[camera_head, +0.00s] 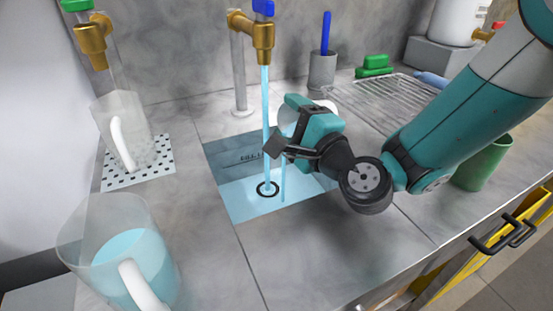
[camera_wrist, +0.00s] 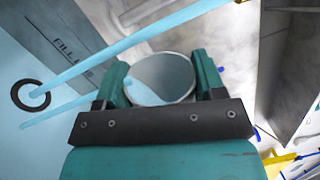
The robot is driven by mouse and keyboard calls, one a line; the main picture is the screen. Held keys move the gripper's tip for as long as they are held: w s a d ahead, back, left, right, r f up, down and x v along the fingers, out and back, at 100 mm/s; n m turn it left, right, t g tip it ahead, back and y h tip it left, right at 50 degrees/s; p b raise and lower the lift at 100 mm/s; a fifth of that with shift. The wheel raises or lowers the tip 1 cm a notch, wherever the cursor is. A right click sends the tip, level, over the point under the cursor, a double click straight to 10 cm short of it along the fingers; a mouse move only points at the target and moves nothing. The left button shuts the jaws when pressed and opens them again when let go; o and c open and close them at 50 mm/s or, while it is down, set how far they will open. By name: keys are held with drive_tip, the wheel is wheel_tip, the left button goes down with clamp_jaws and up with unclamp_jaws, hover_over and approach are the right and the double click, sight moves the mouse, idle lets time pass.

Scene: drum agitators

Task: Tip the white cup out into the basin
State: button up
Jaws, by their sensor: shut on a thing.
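My gripper (camera_head: 287,125) is over the basin (camera_head: 238,202), shut on the white cup (camera_wrist: 168,76). In the wrist view the cup's round mouth shows between the two fingers (camera_wrist: 161,72). In the head view the gripper hides most of the cup. The cup is tipped, and a thin blue stream (camera_head: 283,180) falls from it into the basin; this stream also shows in the wrist view (camera_wrist: 60,112). The basin holds pale blue water around a dark drain ring (camera_head: 268,188).
A blue-handled tap (camera_head: 263,40) runs a wider stream into the basin, close to my gripper. A jug of blue liquid (camera_head: 125,255) stands front left. A clear jug (camera_head: 122,135) stands on a dotted mat behind it. A green cup (camera_head: 483,165) and a wire rack (camera_head: 385,98) are right.

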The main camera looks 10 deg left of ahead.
drive_tip(key=shift+s+a+n, duration=0.25)
drive_tip(key=shift+s+n, duration=0.05)
drive_tip(key=shift+n, duration=0.2)
drive_tip(key=shift+s+a+r+n+g+b, duration=0.1)
drive_tip(key=shift+n+g+b, duration=0.1)
drive_tip(key=shift+n, duration=0.35)
drive_tip(key=shift+s+a+n+g+b, duration=0.1)
drive_tip(key=shift+n+b, duration=0.1)
drive_tip(key=shift+n, duration=0.35)
idle(1.1)
